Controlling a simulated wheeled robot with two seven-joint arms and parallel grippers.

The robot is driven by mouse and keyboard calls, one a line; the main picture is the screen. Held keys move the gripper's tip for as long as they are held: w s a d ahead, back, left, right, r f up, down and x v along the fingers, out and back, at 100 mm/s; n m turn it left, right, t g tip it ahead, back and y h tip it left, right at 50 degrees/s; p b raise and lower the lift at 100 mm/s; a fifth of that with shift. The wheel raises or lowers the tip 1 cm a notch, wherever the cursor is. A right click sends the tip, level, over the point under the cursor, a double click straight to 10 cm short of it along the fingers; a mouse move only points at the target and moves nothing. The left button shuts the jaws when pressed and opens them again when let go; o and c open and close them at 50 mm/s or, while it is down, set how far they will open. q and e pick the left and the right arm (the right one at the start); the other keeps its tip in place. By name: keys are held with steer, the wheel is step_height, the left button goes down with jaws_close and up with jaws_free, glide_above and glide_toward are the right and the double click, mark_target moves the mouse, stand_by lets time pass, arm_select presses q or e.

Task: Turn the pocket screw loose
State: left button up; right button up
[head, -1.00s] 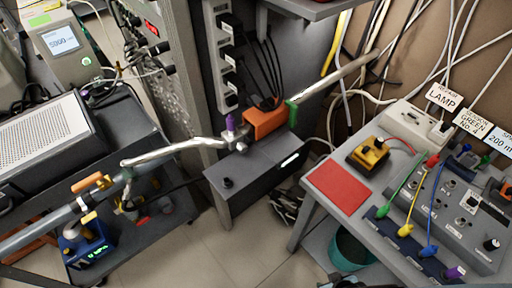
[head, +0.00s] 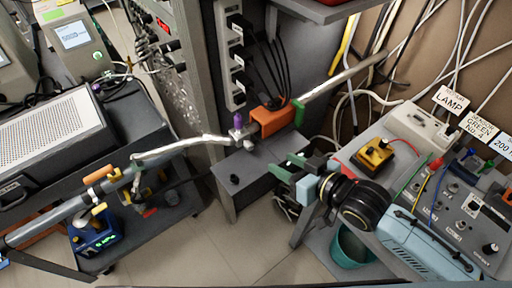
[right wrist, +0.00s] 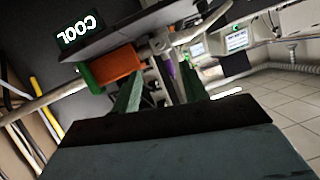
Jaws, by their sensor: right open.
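A purple knob (head: 238,121), which looks like the pocket screw, stands upright on the pipe fitting just left of the orange block (head: 272,119). My right gripper (head: 285,167) is open and empty, to the right of and lower than the knob in the head view, above the grey box's right end. In the right wrist view, the purple knob (right wrist: 169,69) shows beyond and between the two green fingers (right wrist: 162,90), apart from them. The orange block (right wrist: 116,67) is to the left there. My left gripper is not in view.
A grey box (head: 245,175) lies below the pipe. A metal pipe (head: 335,78) runs up right past a green clamp (head: 298,112). A shelf (head: 318,10) overhangs. A bench with a yellow device (head: 374,156) and a teal bin (head: 348,247) are at right.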

mark_target(251, 147)
steer(key=b+x, duration=0.1)
steer(key=x, duration=1)
steer(key=shift+w+a+f, duration=0.1)
steer(key=shift+w+f, duration=0.1)
steer(key=shift+w, duration=0.1)
jaws_close()
